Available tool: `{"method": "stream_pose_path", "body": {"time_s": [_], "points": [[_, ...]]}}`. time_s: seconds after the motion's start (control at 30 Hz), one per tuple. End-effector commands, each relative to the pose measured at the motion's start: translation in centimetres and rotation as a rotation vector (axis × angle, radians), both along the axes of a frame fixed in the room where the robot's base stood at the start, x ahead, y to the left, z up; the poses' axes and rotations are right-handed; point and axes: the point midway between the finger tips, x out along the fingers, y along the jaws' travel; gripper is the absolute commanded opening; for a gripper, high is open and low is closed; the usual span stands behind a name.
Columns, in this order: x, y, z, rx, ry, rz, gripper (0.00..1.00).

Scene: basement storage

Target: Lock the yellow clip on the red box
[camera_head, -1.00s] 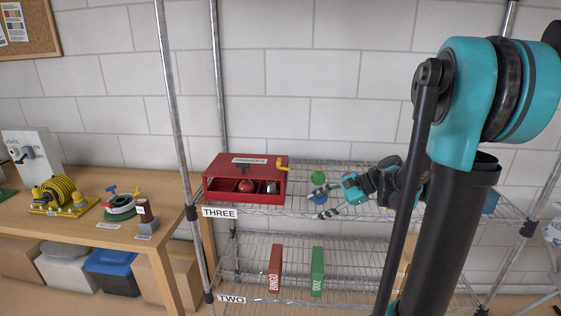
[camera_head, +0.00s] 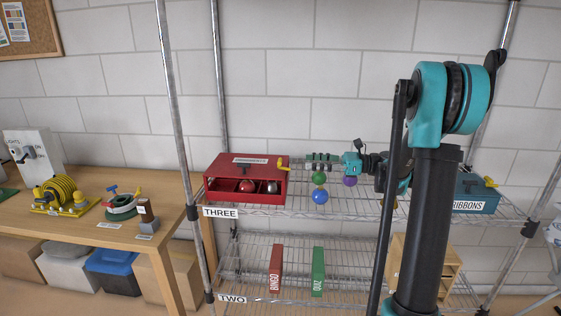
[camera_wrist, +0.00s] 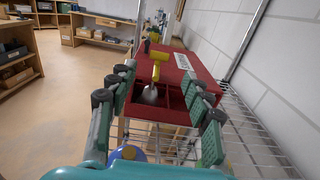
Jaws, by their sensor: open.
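The red box (camera_head: 245,192) stands at the left end of the upper wire shelf. The yellow clip (camera_head: 283,163) sticks out at the box's upper right side; in the wrist view the clip (camera_wrist: 157,63) stands out from the red box (camera_wrist: 197,72). My gripper (camera_head: 308,160) is just right of the clip, level and pointing left. In the wrist view my open gripper (camera_wrist: 165,76) has fingers either side of the clip's line, apparently not touching it. Whether the clip is latched is unclear.
Green (camera_head: 319,178), blue (camera_head: 320,196) and purple (camera_head: 350,181) balls are beneath my gripper. A teal ribbons box (camera_head: 475,195) stands at the shelf's right. A metal post (camera_head: 180,110) rises at the left. A wooden table (camera_head: 155,240) stands farther left.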

Motion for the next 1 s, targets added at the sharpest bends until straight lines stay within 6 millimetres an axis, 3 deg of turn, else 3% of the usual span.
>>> {"method": "stream_pose_path", "body": {"time_s": [0.3,0.5,0.7,1.0], "points": [[0.1,6.5,0.0,-0.001,-0.001,0.003,0.50],[0.3,9.6,0.0,-0.001,-0.001,0.001,0.50],[0.4,11.1,0.0,-0.001,-0.001,0.000,0.50],[0.4,11.3,0.0,-0.001,-0.001,-0.001,0.50]]}}
